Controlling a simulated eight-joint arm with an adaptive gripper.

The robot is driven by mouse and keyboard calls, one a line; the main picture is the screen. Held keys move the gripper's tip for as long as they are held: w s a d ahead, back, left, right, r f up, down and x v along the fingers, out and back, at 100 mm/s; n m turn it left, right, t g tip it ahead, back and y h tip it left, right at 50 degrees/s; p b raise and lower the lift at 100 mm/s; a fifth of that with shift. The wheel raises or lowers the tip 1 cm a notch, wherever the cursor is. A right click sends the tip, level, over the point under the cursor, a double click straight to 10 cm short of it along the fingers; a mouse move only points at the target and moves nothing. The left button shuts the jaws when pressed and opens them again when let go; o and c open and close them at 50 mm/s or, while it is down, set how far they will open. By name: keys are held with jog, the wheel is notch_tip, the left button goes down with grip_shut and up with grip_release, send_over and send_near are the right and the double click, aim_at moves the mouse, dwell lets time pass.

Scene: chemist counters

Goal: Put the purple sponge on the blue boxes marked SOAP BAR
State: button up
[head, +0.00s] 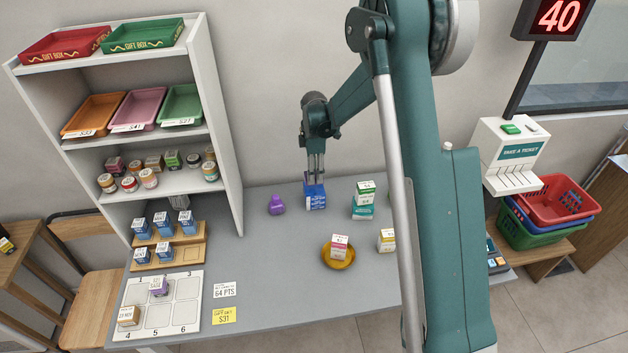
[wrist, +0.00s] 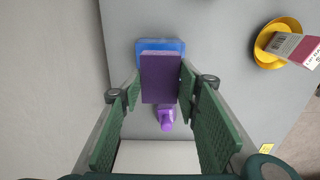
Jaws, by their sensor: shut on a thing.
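The purple sponge (wrist: 160,78) is a flat-faced block between the two fingers of my gripper (wrist: 161,82) in the wrist view. My gripper is shut on it. Beyond the sponge, a blue surface (wrist: 160,43) shows at its top and side edges. In the head view my gripper (head: 315,172) points down just above the blue boxes (head: 316,201) with white lettering, too small to read. The sponge is hard to make out there. I cannot tell whether the sponge touches the boxes.
A purple bottle (head: 277,205) stands just left of the blue boxes. Green-and-white boxes (head: 363,210) stand to the right. A yellow bowl (head: 340,260) with a pink-and-white box is nearer the front. A white shelf (head: 225,130) rises at the left. The counter's front middle is clear.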

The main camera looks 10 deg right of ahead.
jog(key=shift+f, duration=1.85)
jog(key=shift+f, duration=0.15)
jog(key=o, duration=0.6)
jog(key=shift+o, duration=0.5)
notch_tip(320, 180, up, 12)
jog(key=shift+r, duration=0.15)
jog(key=shift+r, duration=0.1)
